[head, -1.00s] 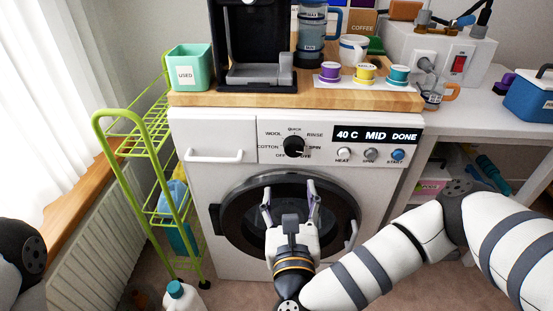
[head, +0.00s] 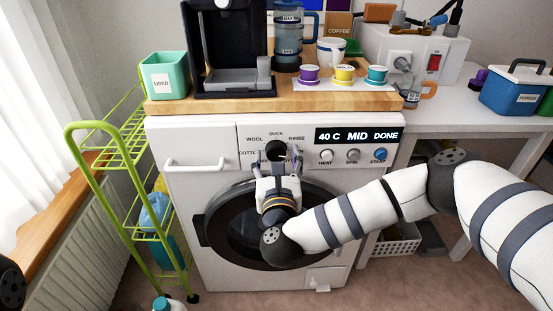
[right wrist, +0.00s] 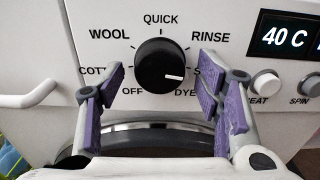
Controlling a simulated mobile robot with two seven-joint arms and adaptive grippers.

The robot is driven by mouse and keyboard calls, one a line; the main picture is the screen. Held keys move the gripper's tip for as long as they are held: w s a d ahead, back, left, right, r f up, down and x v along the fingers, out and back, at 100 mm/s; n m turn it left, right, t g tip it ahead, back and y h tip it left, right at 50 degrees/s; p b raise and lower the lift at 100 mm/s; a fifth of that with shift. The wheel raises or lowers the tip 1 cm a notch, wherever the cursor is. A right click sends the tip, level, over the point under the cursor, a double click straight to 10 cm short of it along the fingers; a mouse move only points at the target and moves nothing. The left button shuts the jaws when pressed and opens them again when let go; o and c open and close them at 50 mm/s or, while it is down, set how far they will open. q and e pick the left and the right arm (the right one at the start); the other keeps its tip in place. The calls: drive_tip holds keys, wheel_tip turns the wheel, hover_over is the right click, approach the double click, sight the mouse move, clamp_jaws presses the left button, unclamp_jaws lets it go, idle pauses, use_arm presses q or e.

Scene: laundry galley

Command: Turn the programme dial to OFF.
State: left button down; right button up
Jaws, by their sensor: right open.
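The programme dial (right wrist: 163,66) is a round black knob on the washer's white front panel. Its white mark points right and slightly down, toward the partly hidden label starting with S. The OFF label (right wrist: 132,92) is at the dial's lower left. My right gripper (right wrist: 162,78) is open, with one purple-padded finger on each side of the dial and visible gaps to both. In the head view the dial (head: 276,149) shows just beyond my right gripper (head: 277,163). My left gripper is out of view.
A drawer handle (head: 196,164) sticks out left of the dial. The wooden top (head: 165,106) holds cups and a coffee machine. A green rack (head: 82,128) stands at the left.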

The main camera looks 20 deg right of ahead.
drive_tip(key=c, duration=1.1)
drive_tip(key=shift+c, duration=0.2)
